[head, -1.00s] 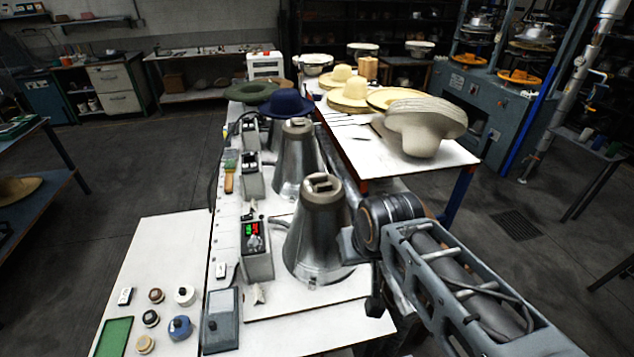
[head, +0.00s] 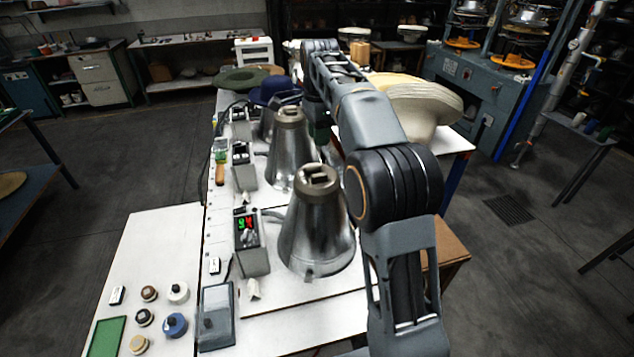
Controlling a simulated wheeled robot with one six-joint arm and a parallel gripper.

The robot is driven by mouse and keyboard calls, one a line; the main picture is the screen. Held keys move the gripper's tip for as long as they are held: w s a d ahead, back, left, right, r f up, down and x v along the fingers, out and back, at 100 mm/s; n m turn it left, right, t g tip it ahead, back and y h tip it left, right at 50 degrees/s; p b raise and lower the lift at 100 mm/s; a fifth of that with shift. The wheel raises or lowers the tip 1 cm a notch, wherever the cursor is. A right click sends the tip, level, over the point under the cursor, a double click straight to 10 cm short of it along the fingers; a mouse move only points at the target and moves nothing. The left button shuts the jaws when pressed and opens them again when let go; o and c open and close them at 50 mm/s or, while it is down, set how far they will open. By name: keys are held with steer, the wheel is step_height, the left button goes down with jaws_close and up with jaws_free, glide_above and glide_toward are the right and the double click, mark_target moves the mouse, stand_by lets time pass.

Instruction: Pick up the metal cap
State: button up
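Cone-shaped metal pieces with dark slotted tops stand upright in a row on the white bench. The nearest metal cone (head: 314,230) is at the centre. A second metal cone (head: 290,150) stands behind it, and a third, further back, is partly hidden. Several small round knob-like pieces lie on the left table, among them a white one (head: 178,292) and a blue one (head: 174,325). I cannot tell for sure which thing is the metal cap. My arm reaches over the bench towards the back. My gripper's fingers cannot be made out at its far end.
A control box (head: 249,245) with a red and green display stands left of the near cone. A grey box (head: 215,318) is at the bench front. A green hat (head: 240,78), a dark blue hat (head: 268,90) and a large cream hat (head: 420,105) are further back. The floor at left is clear.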

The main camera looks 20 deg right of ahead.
glide_above(318, 175)
step_height(318, 175, down, 8)
steer(key=shift+f, duration=0.25)
steer(key=shift+f+p, duration=0.4)
steer(key=shift+f, duration=2.3)
steer(key=shift+c, duration=0.3)
jaws_close()
steer(key=shift+w+r, duration=0.1)
steer(key=shift+r, duration=0.05)
